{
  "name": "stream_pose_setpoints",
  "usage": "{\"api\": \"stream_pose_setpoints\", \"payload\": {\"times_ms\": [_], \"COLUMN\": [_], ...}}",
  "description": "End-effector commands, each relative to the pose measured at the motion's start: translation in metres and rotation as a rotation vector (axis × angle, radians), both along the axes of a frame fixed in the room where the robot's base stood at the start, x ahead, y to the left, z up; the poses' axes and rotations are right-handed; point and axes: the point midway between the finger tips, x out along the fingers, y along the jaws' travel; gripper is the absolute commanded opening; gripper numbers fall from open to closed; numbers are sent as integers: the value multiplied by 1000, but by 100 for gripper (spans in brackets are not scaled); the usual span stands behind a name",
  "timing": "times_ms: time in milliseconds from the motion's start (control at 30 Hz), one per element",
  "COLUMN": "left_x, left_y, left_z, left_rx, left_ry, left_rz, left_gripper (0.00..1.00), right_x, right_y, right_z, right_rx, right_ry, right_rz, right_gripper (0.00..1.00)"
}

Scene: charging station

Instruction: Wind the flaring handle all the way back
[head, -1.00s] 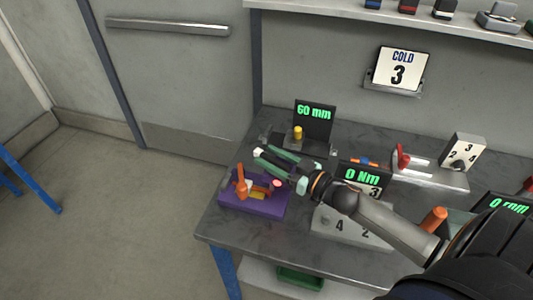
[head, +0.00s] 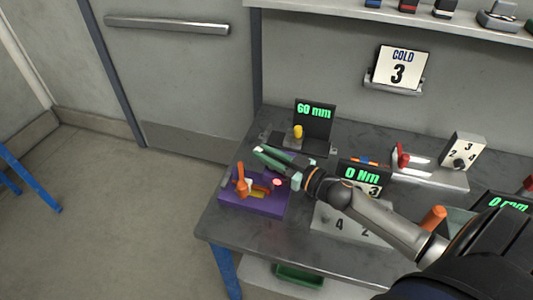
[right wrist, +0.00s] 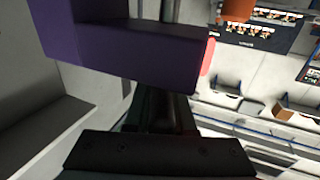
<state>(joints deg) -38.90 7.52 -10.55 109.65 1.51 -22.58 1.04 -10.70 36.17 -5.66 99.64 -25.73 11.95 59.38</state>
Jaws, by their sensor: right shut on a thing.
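A purple device (head: 255,204) with an upright orange lever (head: 241,182) and a pinkish-red round part (head: 278,183) sits at the table's left front corner. I cannot tell for certain which part is the flaring handle. My right gripper (head: 263,152) reaches left from the right, its narrow green fingers close together at the device's far side. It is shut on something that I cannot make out. The right wrist view shows the purple body (right wrist: 125,50) very close, with a red part (right wrist: 207,57) at its right end. My left gripper is out of view.
A stand reading 60 mm (head: 314,113) with a yellow knob (head: 298,131) is behind my gripper. A 0 Nm display (head: 361,174) and a grey numbered block (head: 338,222) are on the right, near my arm.

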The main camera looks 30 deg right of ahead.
Motion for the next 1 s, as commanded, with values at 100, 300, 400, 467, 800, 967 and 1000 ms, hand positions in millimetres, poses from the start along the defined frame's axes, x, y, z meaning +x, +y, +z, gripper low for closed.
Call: {"api": "stream_pose_setpoints", "payload": {"times_ms": [100, 300, 400, 467, 800, 967, 1000], "left_x": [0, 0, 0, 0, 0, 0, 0], "left_y": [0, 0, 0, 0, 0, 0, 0], "left_z": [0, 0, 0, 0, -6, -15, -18], "left_rx": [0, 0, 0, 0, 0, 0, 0], "left_ry": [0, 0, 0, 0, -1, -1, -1], "left_rz": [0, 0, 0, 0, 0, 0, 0], "left_gripper": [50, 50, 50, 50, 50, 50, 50], "right_x": [0, 0, 0, 0, -1, -2, -2], "right_y": [0, 0, 0, 0, 1, 2, 3], "right_z": [0, 0, 0, 0, -1, -2, -3], "right_rx": [0, 0, 0, -1, -8, -9, -9], "right_ry": [0, 0, 0, 1, 0, 0, 0], "right_rz": [0, 0, 3, 9, 155, 291, 328], "right_gripper": [0, 0, 0, 0, 0, 0, 0]}}
